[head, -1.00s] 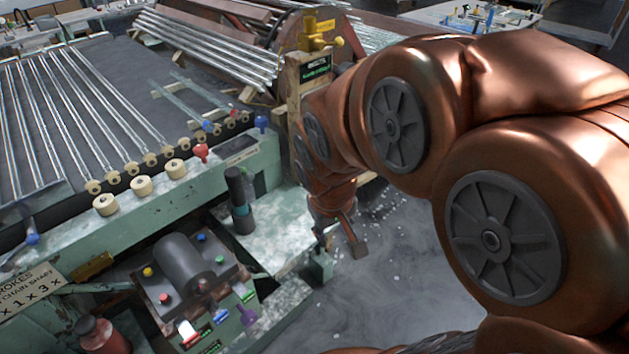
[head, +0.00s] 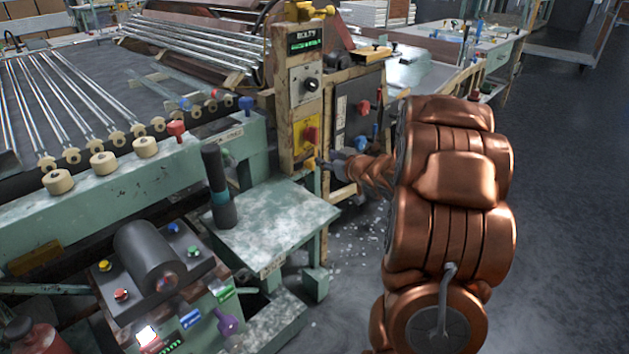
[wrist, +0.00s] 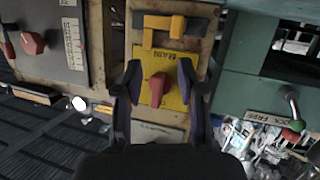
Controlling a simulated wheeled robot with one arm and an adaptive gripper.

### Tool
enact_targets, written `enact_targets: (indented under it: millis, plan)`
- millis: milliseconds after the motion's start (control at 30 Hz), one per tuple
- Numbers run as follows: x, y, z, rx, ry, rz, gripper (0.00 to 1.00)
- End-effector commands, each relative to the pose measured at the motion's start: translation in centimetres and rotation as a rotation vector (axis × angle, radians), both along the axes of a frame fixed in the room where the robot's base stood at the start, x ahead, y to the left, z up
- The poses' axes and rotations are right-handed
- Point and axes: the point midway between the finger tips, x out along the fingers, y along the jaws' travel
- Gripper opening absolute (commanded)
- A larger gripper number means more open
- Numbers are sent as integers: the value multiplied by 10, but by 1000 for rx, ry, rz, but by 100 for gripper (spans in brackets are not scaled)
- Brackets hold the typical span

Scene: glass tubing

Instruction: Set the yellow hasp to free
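The yellow hasp (wrist: 163,27) is a bent yellow bracket at the top middle of the wrist view. It lies beside a yellow plate (wrist: 173,96) with a red handle (wrist: 157,86) and upside-down lettering that seems to read MAIN. In the head view, the hasp (head: 309,163) shows small, below the red handle on the wooden post. My gripper (wrist: 160,76) is open, with its dark fingers on either side of the red handle in the picture. I see no contact. In the head view, my gripper (head: 334,163) is at the post's lower right, partly hidden by my arm.
The wooden post (head: 283,95) carries a black knob and a green display higher up. A grey panel with a red knob (head: 363,107) stands to its right. A green machine table (head: 270,225) lies below left. Open floor (head: 565,200) is at right.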

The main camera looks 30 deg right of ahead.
Motion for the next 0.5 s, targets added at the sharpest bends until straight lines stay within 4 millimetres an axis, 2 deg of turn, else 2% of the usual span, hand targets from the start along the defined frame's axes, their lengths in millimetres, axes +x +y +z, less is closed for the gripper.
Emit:
enact_targets:
  millis: [33,200,500]
  plan:
    - [-1,-6,-21,25,-41,26,40]
    - [-10,-6,-42,110,-173,132,40]
    - [-21,-3,-48,185,-277,215,40]
